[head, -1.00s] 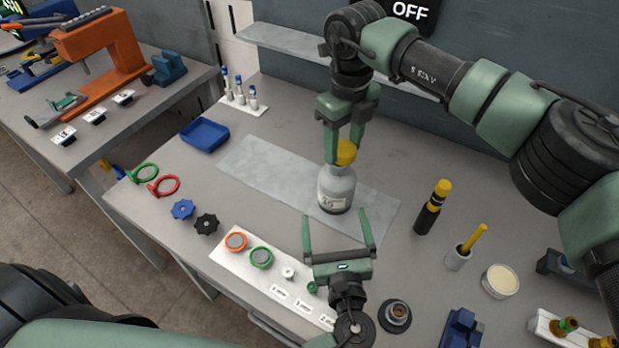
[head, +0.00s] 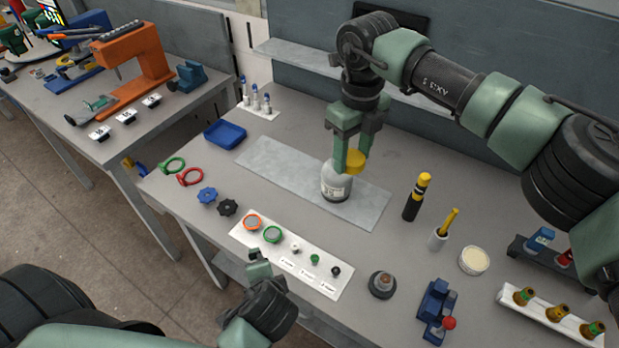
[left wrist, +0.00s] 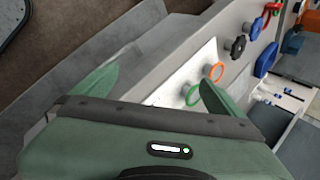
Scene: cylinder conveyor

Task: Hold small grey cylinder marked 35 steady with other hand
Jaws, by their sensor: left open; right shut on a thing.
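The small grey cylinder (head: 335,187) stands upright on a flat grey plate, a pale label with small dark marks on its front. A yellow cap (head: 356,162) shows at its top right. My right gripper (head: 349,164) comes down from above and is shut at the cap; the fingers partly hide the cylinder's top, so I cannot tell whether the cap still touches it. My left gripper (head: 258,264) is low in the head view, left of and apart from the cylinder, over the front edge of the white strip. Its fingers are open and empty in the left wrist view (left wrist: 158,92).
The grey plate (head: 275,163) has bare room left of the cylinder. A white strip (head: 318,262) with rings and small knobs lies in front. A black-and-yellow cylinder (head: 415,198), a cup with a yellow stick (head: 438,238) and a blue fixture (head: 436,308) stand right.

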